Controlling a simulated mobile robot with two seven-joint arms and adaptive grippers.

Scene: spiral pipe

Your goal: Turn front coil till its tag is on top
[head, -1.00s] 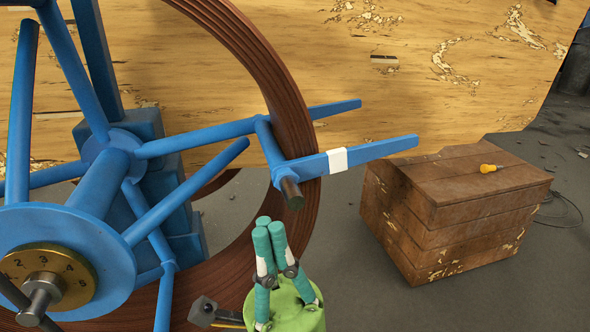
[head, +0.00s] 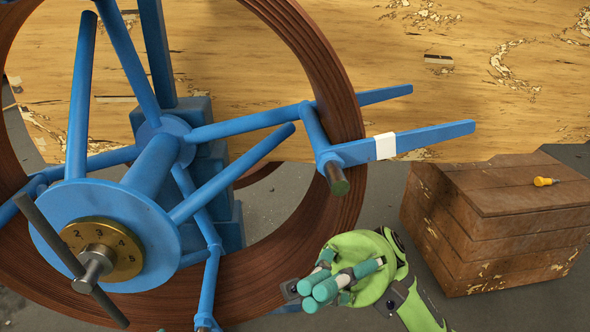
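The front coil, a ring of brown pipe (head: 290,45), is wound around a blue spoked reel with a hub disc (head: 120,215). A white band (head: 386,146), which looks like the tag, is wrapped around a blue bar sticking out at the coil's right side. A dark peg end (head: 337,180) shows below that bar. My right gripper (head: 315,291), green with teal fingers, is below the peg and in front of the coil's lower right. Its fingers are bunched together, with nothing between them, apart from the bar and peg. My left gripper is not in view.
A brass numbered dial (head: 125,250) with a dark cross bar (head: 60,245) sits on the hub. A pale wood panel (head: 480,45) rises behind. Grey floor shows between coil and crate.

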